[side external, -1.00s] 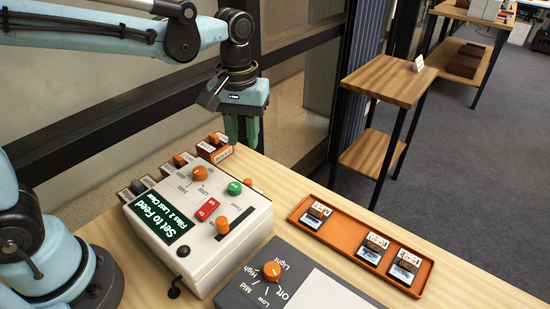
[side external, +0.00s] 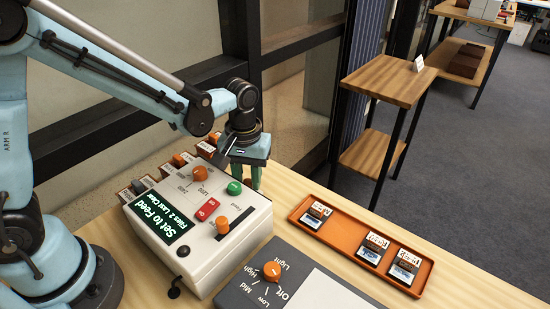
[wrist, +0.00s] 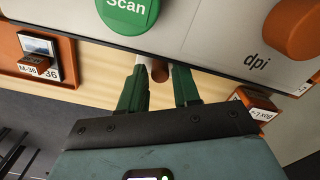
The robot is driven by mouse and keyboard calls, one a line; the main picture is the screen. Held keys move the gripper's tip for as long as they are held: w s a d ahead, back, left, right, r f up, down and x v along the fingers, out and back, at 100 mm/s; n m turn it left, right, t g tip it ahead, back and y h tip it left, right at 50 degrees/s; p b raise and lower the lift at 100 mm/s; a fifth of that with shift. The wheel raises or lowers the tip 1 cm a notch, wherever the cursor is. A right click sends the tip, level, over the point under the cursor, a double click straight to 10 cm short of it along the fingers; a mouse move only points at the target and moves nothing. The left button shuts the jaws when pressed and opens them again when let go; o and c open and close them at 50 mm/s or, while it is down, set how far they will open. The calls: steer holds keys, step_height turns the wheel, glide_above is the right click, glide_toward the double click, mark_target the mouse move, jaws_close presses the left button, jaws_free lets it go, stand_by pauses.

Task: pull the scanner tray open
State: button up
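The scanner (side external: 180,215) is a white box with knobs, buttons and a screen reading "Set to Feed". My gripper (side external: 254,177) is low at its far side, with its fingers partly hidden behind it. In the wrist view, the scanner's edge (wrist: 210,62) crosses the top, with a green Scan button (wrist: 128,12). A short brown peg (wrist: 160,71), perhaps the tray's handle, sticks out from under that edge. My two green fingers (wrist: 160,80) stand apart with the peg between their tips. I see no clear gap in the scanner; the tray itself is hidden.
An orange tray (side external: 328,236) with three small labelled pieces lies right of the scanner. A grey box with an orange knob (side external: 271,271) stands in front. Small labelled boxes (side external: 180,160) line the scanner's far left side. Bare table shows beyond the gripper.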

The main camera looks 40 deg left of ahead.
steer(key=shift+f, duration=0.4)
jaws_close()
steer(key=w, duration=0.9)
jaws_free()
